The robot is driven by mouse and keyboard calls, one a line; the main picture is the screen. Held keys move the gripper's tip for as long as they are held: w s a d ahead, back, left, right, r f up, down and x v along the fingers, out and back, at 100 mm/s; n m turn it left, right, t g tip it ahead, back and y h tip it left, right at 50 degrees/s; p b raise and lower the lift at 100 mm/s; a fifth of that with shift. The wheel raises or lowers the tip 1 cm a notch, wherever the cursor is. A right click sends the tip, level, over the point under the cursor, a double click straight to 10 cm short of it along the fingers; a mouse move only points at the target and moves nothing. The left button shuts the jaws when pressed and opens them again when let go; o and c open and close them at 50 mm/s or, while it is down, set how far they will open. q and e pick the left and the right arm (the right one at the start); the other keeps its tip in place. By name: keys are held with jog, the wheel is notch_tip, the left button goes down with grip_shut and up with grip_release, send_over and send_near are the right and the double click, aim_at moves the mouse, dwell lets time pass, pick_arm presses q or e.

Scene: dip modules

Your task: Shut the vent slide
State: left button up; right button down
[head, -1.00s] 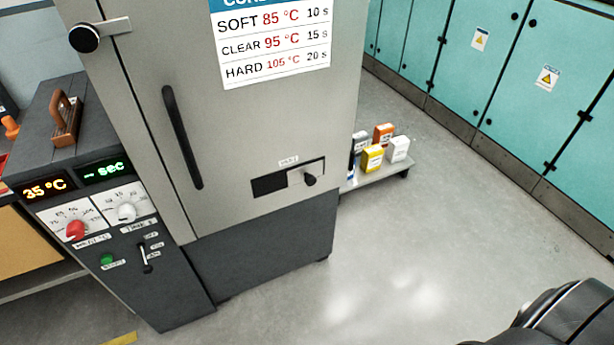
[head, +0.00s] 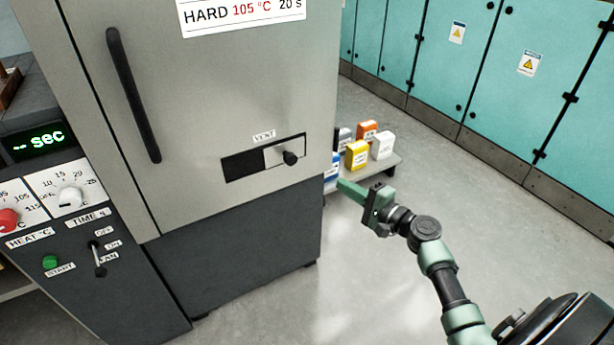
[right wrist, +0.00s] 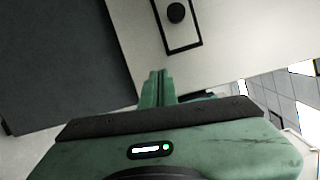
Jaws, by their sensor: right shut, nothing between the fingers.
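The vent slide (head: 280,153) is a light plate with a black knob (head: 290,158) in a black frame on the oven door's lower part, under a VENT label. The plate sits at the right of the frame, and a dark opening (head: 243,166) shows at its left. The knob also shows in the right wrist view (right wrist: 175,12), beyond the fingertips. My right gripper (head: 345,187) is shut and empty, to the right of the knob and a little lower, apart from it. In the right wrist view its green fingers (right wrist: 158,82) are together. My left gripper is out of view.
The oven door has a long black handle (head: 133,95). A control panel (head: 75,235) with dials and a switch is at left. A low shelf (head: 383,175) with small boxes stands behind my right gripper. Teal cabinets (head: 480,80) line the back; the floor between is clear.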

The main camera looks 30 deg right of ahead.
notch_tip(320, 180, up, 3)
jog(key=p, duration=0.1)
send_near(295, 151)
jog(key=shift+t+y, duration=0.3)
jog(key=shift+t, duration=0.1)
jog(key=x, duration=0.4)
jog(key=shift+w+f, duration=0.25)
jog(key=shift+f, duration=0.1)
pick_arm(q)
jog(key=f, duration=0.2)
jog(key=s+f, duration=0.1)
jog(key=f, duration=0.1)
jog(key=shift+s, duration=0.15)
pick_arm(e)
jog(key=shift+a, duration=0.3)
jog(key=shift+f, duration=0.1)
